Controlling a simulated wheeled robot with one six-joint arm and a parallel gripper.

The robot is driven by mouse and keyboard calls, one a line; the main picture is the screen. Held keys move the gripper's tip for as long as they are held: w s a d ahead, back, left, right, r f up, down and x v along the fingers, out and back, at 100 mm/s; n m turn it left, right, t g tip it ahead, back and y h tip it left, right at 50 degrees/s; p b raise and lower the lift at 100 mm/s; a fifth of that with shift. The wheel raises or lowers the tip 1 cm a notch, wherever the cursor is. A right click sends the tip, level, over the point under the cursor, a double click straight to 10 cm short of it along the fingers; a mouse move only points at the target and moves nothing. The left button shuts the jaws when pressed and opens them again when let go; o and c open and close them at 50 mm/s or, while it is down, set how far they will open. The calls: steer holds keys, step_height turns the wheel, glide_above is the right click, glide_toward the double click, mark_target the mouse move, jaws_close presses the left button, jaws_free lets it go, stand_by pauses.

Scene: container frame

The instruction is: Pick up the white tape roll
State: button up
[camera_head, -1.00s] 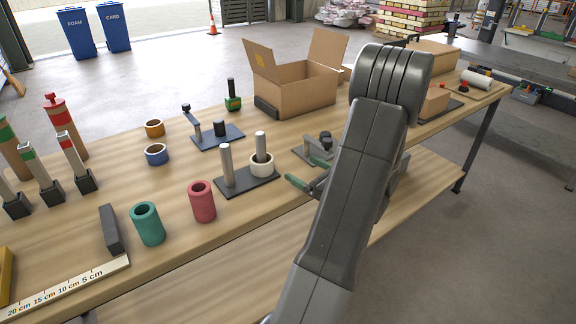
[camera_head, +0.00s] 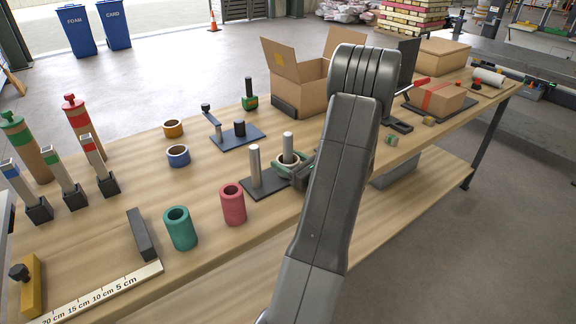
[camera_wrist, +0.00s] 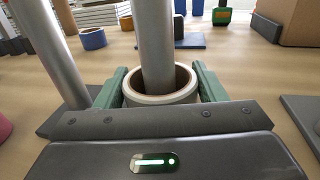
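The white tape roll (camera_wrist: 160,99) sits low around an upright grey metal post (camera_wrist: 155,45) on a dark base plate. In the head view the roll (camera_head: 289,159) is partly hidden by my gripper. My gripper (camera_wrist: 161,85) has its two green fingers on either side of the roll, close against its outer wall. No clear gap shows, but I cannot tell whether the fingers press on it. In the head view my gripper (camera_head: 290,163) is low over the plate, with my arm covering part of it.
A second bare post (camera_head: 255,166) stands left of the roll on the same plate (camera_head: 262,190). A red roll (camera_head: 232,204) and a green roll (camera_head: 180,228) stand in front-left. Blue (camera_head: 178,156) and orange (camera_head: 173,129) rolls lie behind. An open cardboard box (camera_head: 300,88) stands at the back.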

steer(key=shift+c, duration=1.4)
steer(key=shift+r, duration=0.15)
